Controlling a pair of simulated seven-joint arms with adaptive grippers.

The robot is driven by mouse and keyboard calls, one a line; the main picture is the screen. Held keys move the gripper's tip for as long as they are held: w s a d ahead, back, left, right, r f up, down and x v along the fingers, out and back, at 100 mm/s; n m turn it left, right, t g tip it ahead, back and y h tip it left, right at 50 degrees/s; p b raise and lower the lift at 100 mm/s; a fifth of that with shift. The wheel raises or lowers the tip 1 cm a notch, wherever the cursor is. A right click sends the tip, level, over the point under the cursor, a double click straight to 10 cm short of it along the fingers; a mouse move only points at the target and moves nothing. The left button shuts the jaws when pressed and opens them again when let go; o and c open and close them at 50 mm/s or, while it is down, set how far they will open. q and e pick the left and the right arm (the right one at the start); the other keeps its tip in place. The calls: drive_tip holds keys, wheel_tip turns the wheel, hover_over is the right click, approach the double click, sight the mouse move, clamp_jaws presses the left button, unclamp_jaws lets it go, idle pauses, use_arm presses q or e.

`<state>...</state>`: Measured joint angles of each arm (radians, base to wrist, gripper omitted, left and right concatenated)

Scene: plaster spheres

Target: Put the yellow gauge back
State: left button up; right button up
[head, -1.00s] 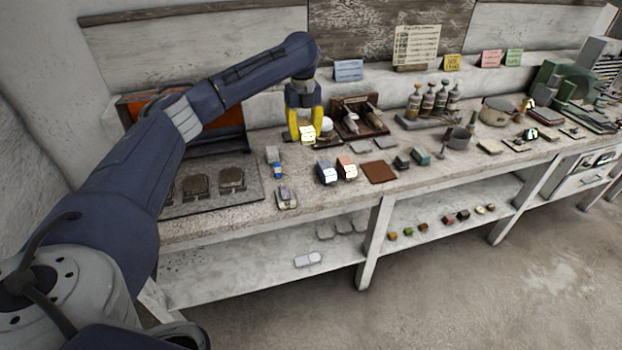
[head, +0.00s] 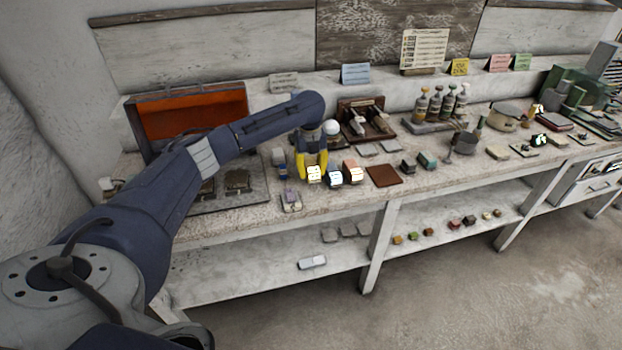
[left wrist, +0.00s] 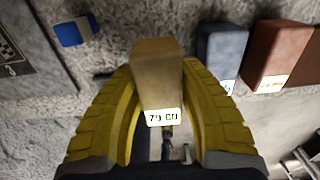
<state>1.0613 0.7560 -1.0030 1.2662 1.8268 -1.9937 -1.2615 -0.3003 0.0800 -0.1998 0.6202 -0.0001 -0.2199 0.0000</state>
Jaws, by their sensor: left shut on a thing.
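My left gripper (head: 312,168) has yellow fingers and is shut on the yellow gauge (head: 314,174), a small block with a lit display. In the left wrist view the gauge (left wrist: 158,75) sits between the two curved fingers (left wrist: 160,110), and its display reads about 79. In the head view it is just left of a blue-grey gauge (head: 335,178) and an orange-brown gauge (head: 353,171), which stand side by side on the bench. These two also show at the right in the left wrist view, blue-grey (left wrist: 221,55) and brown (left wrist: 278,52). I cannot tell whether the held gauge touches the bench. My right gripper is not in view.
A small device (head: 291,201) lies near the bench's front edge. A blue-and-white item (head: 282,170) is left of my gripper. A brown square pad (head: 384,176) lies right of the gauges. A white ball (head: 332,128) and wooden stand (head: 366,122) are behind.

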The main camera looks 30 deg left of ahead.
use_arm(q)
drive_tip(key=shift+f, duration=1.8)
drive_tip(key=shift+f, duration=0.1)
drive_tip(key=o, duration=1.1)
drive_tip(key=shift+o, duration=0.2)
